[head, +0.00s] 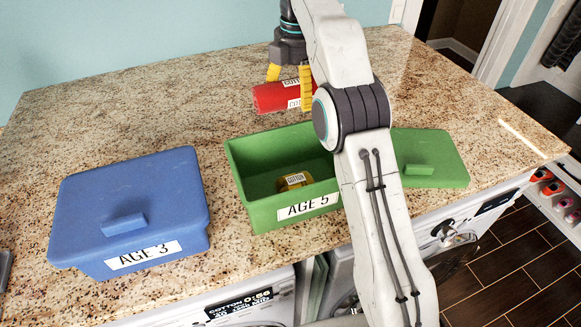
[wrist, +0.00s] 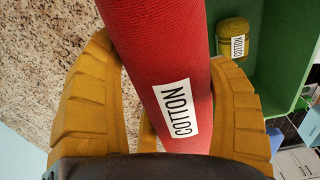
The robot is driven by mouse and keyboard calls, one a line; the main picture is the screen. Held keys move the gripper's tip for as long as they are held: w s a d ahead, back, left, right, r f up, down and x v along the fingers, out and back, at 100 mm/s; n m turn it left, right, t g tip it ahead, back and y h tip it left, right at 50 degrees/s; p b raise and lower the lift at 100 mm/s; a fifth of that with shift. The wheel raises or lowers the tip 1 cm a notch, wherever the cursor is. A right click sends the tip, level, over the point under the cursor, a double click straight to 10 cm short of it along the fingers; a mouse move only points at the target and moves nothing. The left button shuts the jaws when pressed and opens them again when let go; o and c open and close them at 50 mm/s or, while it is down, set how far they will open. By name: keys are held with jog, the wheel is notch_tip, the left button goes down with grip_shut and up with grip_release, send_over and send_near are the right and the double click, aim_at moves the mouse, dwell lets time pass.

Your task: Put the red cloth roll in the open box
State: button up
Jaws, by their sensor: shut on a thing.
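The red cloth roll (head: 279,96) with a white COTTON label is held by my gripper (head: 289,77), whose yellow fingers are on either side of it. In the wrist view the roll (wrist: 165,60) lies between the two yellow fingers of my gripper (wrist: 165,110). The roll is above the counter, behind the open green box (head: 247,184) labelled AGE 5. A yellow cloth roll (head: 294,181) lies inside that box, and it also shows in the wrist view (wrist: 233,38). My arm hides the box's right part.
A blue box (head: 135,205) labelled AGE 3, with its lid on, stands at the left. A green lid (head: 437,163) lies right of the open box. The granite counter (head: 150,110) is clear at the back left. Washing machines stand below the front edge.

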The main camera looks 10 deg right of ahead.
jog(key=s+a+f+b, duration=0.1)
jog(key=s+f+b, duration=0.1)
jog(key=s, duration=0.1)
jog(key=s+a+f+b, duration=0.1)
jog(key=s+f, duration=0.1)
jog(key=s, duration=0.2)
jog(key=s+f+b, duration=0.2)
jog(key=s, duration=0.2)
jog(key=shift+a+f+b, duration=0.35)
jog(key=shift+a, duration=0.05)
jog(key=shift+f, duration=2)
jog(key=o, duration=1.2)
